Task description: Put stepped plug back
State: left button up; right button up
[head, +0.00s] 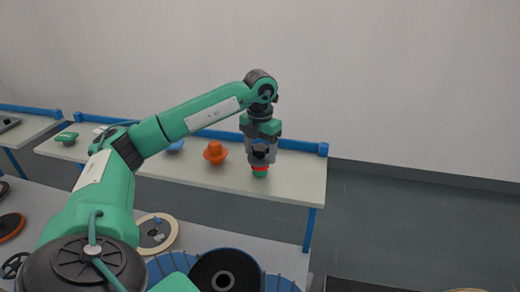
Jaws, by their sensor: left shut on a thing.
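My left gripper (260,156) points straight down over the right part of the white bench (302,188). It is shut on a small green plug with an orange-red band (260,172), which I take to be the stepped plug. Its upper part is hidden by the fingers. The plug is at or just above the bench top; I cannot tell if it touches. My right gripper is not in view.
An orange stepped piece (215,153) stands on the bench left of the gripper. A blue piece (175,146) and a green piece (66,137) are farther left. A blue rail (302,146) runs along the back. Reels lie on a nearer grey surface.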

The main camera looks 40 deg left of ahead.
pick_arm(q)
jog(key=shift+f, duration=0.2)
jog(key=o, duration=1.1)
jog(key=shift+o, duration=0.2)
jog(key=shift+r, duration=0.15)
jog(key=shift+r, duration=0.5)
notch_tip(320, 180, up, 4)
jog(key=shift+r+b, duration=0.2)
jog(key=shift+b, duration=0.5)
notch_tip(320, 180, up, 4)
jog(key=shift+r+p, duration=0.25)
jog(key=shift+p, duration=0.25)
jog(key=shift+r, duration=1.15)
